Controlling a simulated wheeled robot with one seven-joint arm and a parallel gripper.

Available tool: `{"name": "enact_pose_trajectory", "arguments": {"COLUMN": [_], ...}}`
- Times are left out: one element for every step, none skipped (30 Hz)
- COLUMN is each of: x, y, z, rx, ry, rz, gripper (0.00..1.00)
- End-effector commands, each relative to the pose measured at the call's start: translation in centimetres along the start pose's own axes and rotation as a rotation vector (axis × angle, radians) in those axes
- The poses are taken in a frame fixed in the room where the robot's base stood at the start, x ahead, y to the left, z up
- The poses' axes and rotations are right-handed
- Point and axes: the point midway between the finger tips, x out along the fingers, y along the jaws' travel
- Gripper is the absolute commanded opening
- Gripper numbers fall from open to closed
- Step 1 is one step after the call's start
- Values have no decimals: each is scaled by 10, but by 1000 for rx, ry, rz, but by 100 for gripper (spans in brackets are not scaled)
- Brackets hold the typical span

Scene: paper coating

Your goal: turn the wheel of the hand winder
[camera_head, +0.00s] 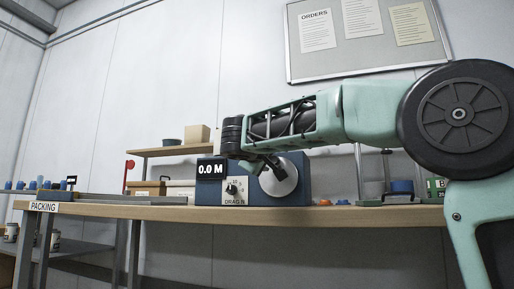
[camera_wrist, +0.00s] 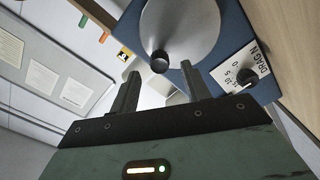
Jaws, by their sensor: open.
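The hand winder is a blue box on the bench with a round silver wheel (camera_head: 279,177) on its front. In the wrist view the wheel (camera_wrist: 188,28) fills the top middle and carries a dark knob (camera_wrist: 160,62) near its lower left rim. My gripper (camera_wrist: 158,82) is open, its two dark fingers apart and pointing towards the wheel. The knob appears between or just beyond the fingertips; I cannot tell whether they touch it. In the head view my gripper (camera_head: 262,168) is in front of the winder and partly covers the wheel.
A "0.0 M" display (camera_head: 210,169) and a DRAG N dial (camera_head: 232,189) sit left of the wheel; the dial (camera_wrist: 246,76) also shows in the wrist view. The wooden bench (camera_head: 150,212) holds boxes behind and small orange items to the right. A notice board (camera_head: 368,35) hangs above.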

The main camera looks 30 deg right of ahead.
Motion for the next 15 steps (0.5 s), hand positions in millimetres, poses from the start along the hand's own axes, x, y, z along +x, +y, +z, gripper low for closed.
{"name": "enact_pose_trajectory", "arguments": {"x": [-14, -20, -30, -37, -44, -54, -61, -68, -76, -83, -88, -95, -100, -105, -110], "y": [3, 3, 2, 3, 3, 3, 3, 3, 3, 2, 2, 2, 2, 2, 2], "z": [-2, -2, -2, -2, -2, -2, -2, -2, -2, -2, -2, -2, -2, -2, -1], "rx": [-1, -1, 0, 0, -1, -2, -1, 0, -2, -2, -2, -1, -1, -1, -1], "ry": [5, 5, 4, 4, 5, 4, 4, 4, 4, 4, 3, 3, 3, 3, 1], "rz": [-3, -3, -3, -3, -2, -3, -2, -2, -1, -3, -2, -2, -1, -1, -1], "gripper": [47, 47, 47, 47, 47, 47, 47, 47, 47, 47, 47, 47, 47, 47, 47]}}
